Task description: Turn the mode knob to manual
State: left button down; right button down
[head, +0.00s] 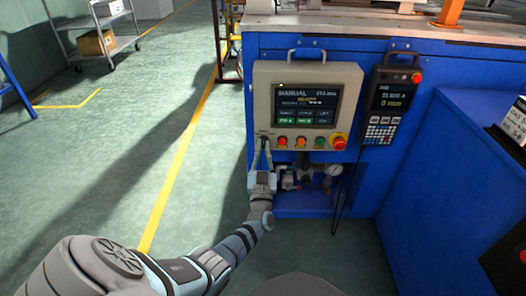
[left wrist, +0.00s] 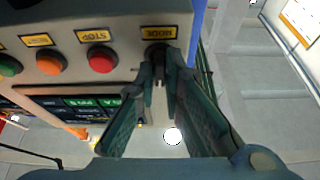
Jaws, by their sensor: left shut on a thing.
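The control panel (head: 262,95) is a beige box on the front of the blue machine. Its screen (head: 306,103) shows the word MANUAL at the top left. The mode knob (left wrist: 158,50) is small and dark, under a yellow-lettered MODE label (left wrist: 159,32) in the left wrist view. My left gripper (head: 263,146) reaches up to the panel's lower left corner in the head view. Its fingertips (left wrist: 160,76) are closed on the knob and partly hide it, so the pointer direction cannot be read. My right gripper is not in view.
A red button (left wrist: 101,60), an orange one (left wrist: 51,62) and a green one sit beside the knob. A red emergency stop (head: 339,142) is at the panel's right end. A keypad pendant (head: 388,98) hangs to the right. A gauge (head: 333,170) and valves are below.

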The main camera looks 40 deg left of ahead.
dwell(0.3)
pick_arm(q)
jog(key=shift+f, duration=0.1)
jog(key=c, duration=1.7)
grip_release()
jog(key=v, duration=1.2)
jog(key=shift+n, duration=0.3)
